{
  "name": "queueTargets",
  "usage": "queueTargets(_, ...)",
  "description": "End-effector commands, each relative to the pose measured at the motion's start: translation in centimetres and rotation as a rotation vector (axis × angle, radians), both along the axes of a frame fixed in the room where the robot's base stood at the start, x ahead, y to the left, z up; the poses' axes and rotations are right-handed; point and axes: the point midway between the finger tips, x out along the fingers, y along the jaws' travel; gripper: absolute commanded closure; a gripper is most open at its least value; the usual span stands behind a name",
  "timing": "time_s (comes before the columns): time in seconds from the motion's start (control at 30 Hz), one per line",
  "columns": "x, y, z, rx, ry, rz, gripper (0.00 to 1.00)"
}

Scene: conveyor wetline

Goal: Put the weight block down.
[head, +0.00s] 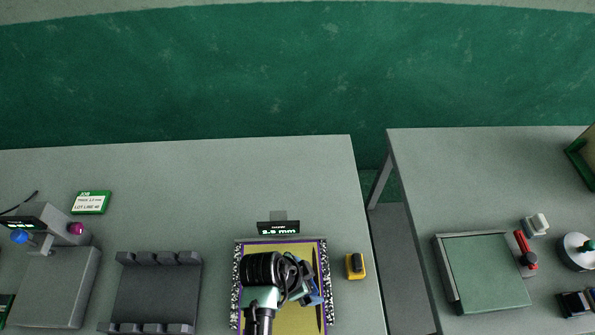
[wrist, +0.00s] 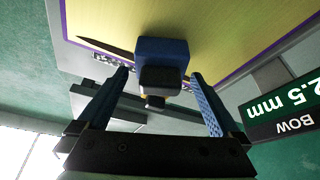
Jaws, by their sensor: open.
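The weight block (wrist: 162,50) is blue with a dark knob. In the wrist view it is on or just over a yellow sheet (wrist: 225,25) with a purple border. My gripper (wrist: 160,75) is open, with one blue finger on each side of the block and visible gaps between. The block's underside is hidden, so its contact with the sheet cannot be seen directly. In the head view my arm covers much of the yellow sheet (head: 255,249), and the block is hard to tell from my gripper there.
A display (wrist: 284,105) reading 2.5 mm stands at the sheet's edge. A yellow and black object (head: 355,266) sits right of the sheet. A dark grey slotted rack (head: 155,292) lies left. A gap (head: 400,260) separates the right table, which holds a green-topped plate (head: 486,272).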

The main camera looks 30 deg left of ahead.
Motion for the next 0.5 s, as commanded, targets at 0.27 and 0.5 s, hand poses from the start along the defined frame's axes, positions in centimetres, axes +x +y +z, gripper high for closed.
queueTargets(0.27,-1.6,1.2,4.8,0.003,-0.004,0.002,0.0)
queueTargets(0.5,-2.9,2.0,8.4,0.001,-0.002,0.003,0.0)
